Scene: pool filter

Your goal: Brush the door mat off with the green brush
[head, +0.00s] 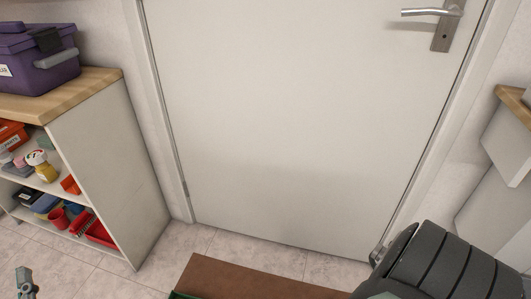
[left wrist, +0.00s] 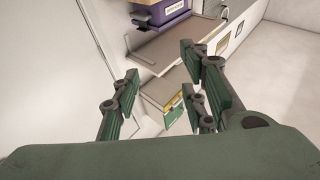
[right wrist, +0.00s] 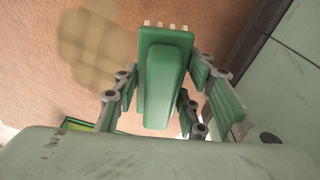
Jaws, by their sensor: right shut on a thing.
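The brown door mat (head: 250,279) lies on the floor in front of the door, cut off by the head view's bottom edge. In the right wrist view the mat (right wrist: 210,22) fills much of the background and has a paler, dusty-looking patch (right wrist: 92,48). My right gripper (right wrist: 160,95) is shut on the green brush (right wrist: 164,75), with pale bristle tips at its far end. I cannot tell whether the bristles touch the mat. My left gripper (left wrist: 160,95) is open and empty, away from the mat; a bit of it shows at the head view's lower left.
A closed white door (head: 300,130) stands behind the mat. A shelf unit (head: 105,160) with a purple toolbox (head: 40,62) is at left. A green-edged object (head: 180,295) lies by the mat's near left side, only partly visible. Tiled floor (head: 225,243) shows between mat and door.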

